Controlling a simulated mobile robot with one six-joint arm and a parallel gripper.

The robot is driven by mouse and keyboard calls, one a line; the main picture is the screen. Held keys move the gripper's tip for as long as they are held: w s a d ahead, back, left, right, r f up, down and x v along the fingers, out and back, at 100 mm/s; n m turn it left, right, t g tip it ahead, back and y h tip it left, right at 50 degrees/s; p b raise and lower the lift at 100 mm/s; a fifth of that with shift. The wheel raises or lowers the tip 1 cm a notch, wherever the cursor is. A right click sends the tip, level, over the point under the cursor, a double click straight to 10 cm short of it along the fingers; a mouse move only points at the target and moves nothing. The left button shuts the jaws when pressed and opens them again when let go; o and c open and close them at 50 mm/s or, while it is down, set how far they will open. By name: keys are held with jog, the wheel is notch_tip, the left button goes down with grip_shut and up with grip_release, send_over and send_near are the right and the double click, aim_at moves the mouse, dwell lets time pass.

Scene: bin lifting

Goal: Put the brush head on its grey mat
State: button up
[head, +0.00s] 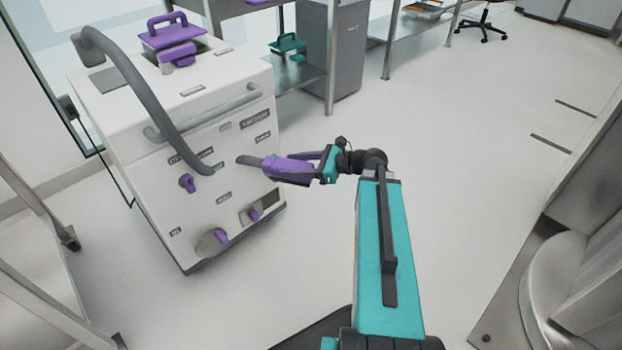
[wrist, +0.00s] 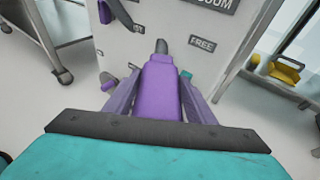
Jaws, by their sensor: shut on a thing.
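My gripper (head: 288,164) is shut on a purple piece with a grey tip (wrist: 160,88), which points away from my wrist toward the white machine's front. The piece also shows in the head view (head: 284,172). It is held in the air, and I cannot tell whether its tip touches the machine. I cannot tell for sure that it is the brush head. A flat grey mat (head: 110,81) lies on the left of the machine's top and looks bare. A purple handled tool (head: 172,34) and a smaller purple piece (head: 180,56) sit to its right.
The white machine (head: 150,115) has a thick grey hose (head: 140,90) arching over its front, near the mat, and a grey rail (head: 205,112). Purple knobs (head: 187,183) stick out below. Shelving (head: 300,80) with a teal tool stands behind. The floor (head: 450,170) to the right is clear.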

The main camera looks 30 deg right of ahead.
jog(key=w+a+r+n+g+y, duration=0.1)
jog(key=w+a+r+n+g, duration=0.1)
jog(key=a+r, duration=0.7)
notch_tip(320, 180, up, 4)
jog(key=shift+w+a+f+y, duration=0.2)
jog(key=shift+w+y, duration=0.1)
jog(key=shift+w, duration=0.4)
